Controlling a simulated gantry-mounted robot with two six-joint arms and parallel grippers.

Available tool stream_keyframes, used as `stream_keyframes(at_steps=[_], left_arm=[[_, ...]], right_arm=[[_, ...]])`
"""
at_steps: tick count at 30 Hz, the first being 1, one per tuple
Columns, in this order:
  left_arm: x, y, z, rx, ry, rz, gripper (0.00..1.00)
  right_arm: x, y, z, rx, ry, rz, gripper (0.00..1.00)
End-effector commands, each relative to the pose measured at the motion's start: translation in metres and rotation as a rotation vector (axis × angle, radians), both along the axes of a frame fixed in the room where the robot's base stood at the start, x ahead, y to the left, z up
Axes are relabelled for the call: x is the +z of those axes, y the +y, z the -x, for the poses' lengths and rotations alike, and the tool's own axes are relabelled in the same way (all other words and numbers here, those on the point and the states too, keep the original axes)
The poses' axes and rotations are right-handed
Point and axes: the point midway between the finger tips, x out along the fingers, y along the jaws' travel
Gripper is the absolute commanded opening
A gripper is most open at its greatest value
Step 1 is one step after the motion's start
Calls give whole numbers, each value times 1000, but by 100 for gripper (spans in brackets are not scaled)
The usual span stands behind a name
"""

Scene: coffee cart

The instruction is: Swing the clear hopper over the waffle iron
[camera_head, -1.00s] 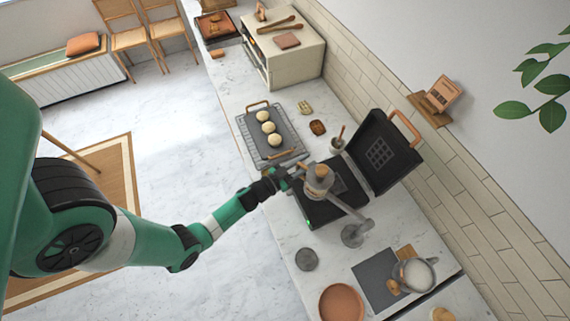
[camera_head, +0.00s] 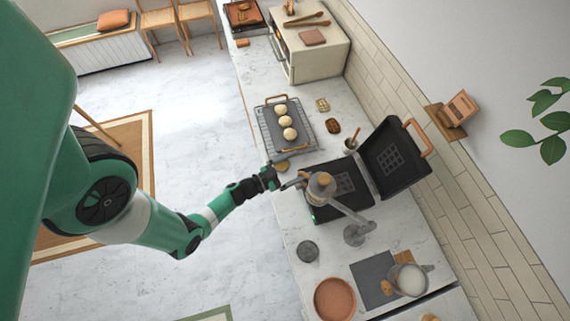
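The hopper (camera_head: 321,188) is a grey cup with a tan top on a grey swing arm (camera_head: 348,212), which runs to a round post base (camera_head: 356,234). In this view the hopper overlaps the left front part of the open waffle iron's lower half (camera_head: 347,182). The iron's lid (camera_head: 393,160) stands raised, with a wooden handle. My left gripper (camera_head: 291,171) is just left of the hopper. Its fingers look spread, with nothing visibly clamped between them; contact with the hopper's side is hard to tell. My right gripper is not in view.
A rack (camera_head: 264,131) with a dark tray of pale dough balls (camera_head: 287,121) lies behind my gripper. A small pot with a utensil (camera_head: 350,146) stands behind the iron. A dark disc (camera_head: 308,251), terracotta bowl (camera_head: 334,299) and milk jug (camera_head: 409,279) are in front.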

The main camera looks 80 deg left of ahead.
Motion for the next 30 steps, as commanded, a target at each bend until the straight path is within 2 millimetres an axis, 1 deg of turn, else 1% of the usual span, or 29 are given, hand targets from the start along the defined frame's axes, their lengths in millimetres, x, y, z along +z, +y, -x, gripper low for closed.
stream_keyframes(at_steps=[1,9,14,15,16,27,29,30], left_arm=[[0,8,8,31,6,8,56],[0,10,30,33,3,7,56],[1,10,40,30,2,4,56],[1,11,41,30,1,3,52],[0,10,41,29,2,3,29],[-1,6,41,17,2,4,29],[-1,7,41,18,5,5,18],[-4,8,42,27,14,10,11]], right_arm=[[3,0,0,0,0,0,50],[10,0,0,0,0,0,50],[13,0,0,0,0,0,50],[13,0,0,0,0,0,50],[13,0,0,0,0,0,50],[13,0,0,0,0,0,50],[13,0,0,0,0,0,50],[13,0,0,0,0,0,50]])
